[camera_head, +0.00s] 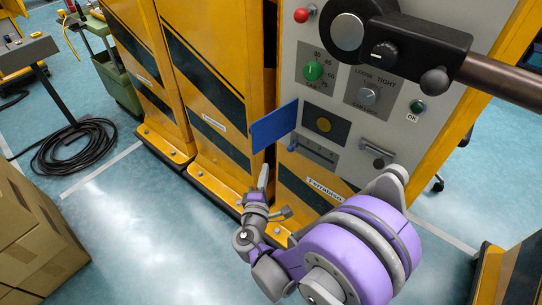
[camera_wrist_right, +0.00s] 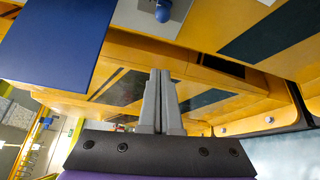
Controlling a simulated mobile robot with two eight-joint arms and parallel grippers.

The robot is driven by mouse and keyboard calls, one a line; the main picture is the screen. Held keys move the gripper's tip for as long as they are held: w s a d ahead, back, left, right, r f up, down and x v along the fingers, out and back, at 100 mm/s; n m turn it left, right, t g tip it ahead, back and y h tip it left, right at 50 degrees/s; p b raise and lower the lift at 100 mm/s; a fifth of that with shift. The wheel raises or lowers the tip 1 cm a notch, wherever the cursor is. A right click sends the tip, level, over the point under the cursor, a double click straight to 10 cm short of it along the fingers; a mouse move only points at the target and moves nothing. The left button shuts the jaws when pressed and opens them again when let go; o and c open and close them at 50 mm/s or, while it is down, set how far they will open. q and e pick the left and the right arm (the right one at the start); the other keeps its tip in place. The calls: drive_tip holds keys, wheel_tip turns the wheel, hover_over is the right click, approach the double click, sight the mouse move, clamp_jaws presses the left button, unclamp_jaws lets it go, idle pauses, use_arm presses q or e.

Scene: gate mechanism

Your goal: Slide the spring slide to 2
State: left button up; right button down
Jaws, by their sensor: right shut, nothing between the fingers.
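A horizontal slide with a small blue knob (camera_head: 291,148) sits low on the grey control panel (camera_head: 290,60), likely the spring slide. Its knob is at the left end of the slotted plate (camera_head: 318,152); its marks are too small to read. The knob also shows at the top of the right wrist view (camera_wrist_right: 162,11). My right gripper (camera_head: 263,177) is shut and empty, below and left of the knob and apart from it. Its closed fingers (camera_wrist_right: 160,75) point toward the yellow cabinet in the wrist view. My left gripper is not in view.
A second fitting with a dark knob (camera_head: 378,157) is to the right. Yellow cabinets (camera_head: 222,90) stand left. Floor below is clear.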

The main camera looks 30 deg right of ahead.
sight(292, 147)
drive_tip(key=w+d+b, duration=0.1)
drive_tip(key=w+d, duration=0.3)
drive_tip(key=d, duration=0.4)
drive_tip(key=shift+r, duration=0.25)
drive_tip(key=shift+w+d, duration=0.1)
